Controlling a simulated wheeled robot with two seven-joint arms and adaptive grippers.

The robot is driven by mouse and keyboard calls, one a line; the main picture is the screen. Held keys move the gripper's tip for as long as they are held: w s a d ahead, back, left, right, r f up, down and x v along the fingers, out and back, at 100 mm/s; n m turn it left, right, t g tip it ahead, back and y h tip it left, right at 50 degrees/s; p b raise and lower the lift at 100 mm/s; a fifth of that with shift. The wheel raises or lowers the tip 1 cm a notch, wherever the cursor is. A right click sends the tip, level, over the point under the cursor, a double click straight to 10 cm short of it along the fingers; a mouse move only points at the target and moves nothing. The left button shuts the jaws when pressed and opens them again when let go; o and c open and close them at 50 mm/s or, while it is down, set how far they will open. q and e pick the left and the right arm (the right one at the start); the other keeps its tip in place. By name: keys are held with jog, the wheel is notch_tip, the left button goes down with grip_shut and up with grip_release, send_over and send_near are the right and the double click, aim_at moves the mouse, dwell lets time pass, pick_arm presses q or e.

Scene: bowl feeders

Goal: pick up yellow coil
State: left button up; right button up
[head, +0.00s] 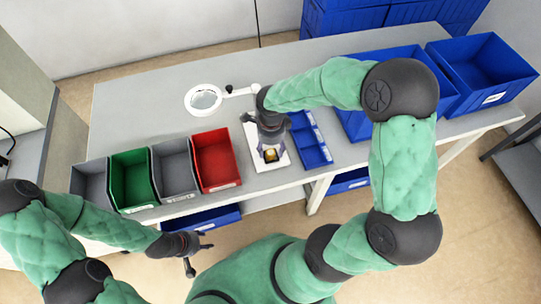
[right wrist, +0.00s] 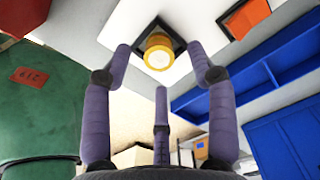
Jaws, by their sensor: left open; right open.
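The yellow coil (head: 270,154) is a short yellow cylinder with a pale face. It sits on a dark square on the white plate (head: 283,161) near the table's front edge. In the right wrist view the coil (right wrist: 158,52) shows between the fingertips of my right gripper (right wrist: 158,62), which is open and empty. In the head view my right gripper (head: 271,141) is over the plate, just behind the coil. I cannot tell whether the fingers touch it. My left gripper (head: 195,246) is open and empty, low in front of the table.
Grey, green and red bins (head: 216,160) stand to the left. A low blue tray (head: 311,140) lies close right of the plate, with large blue bins (head: 482,72) further right. A white ring magnifier (head: 190,98) stands behind. The table's back left is clear.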

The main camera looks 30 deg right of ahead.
notch_tip(320, 180, down, 2)
jog(key=shift+f, duration=0.2)
jog(key=shift+r, duration=0.1)
grip_shut()
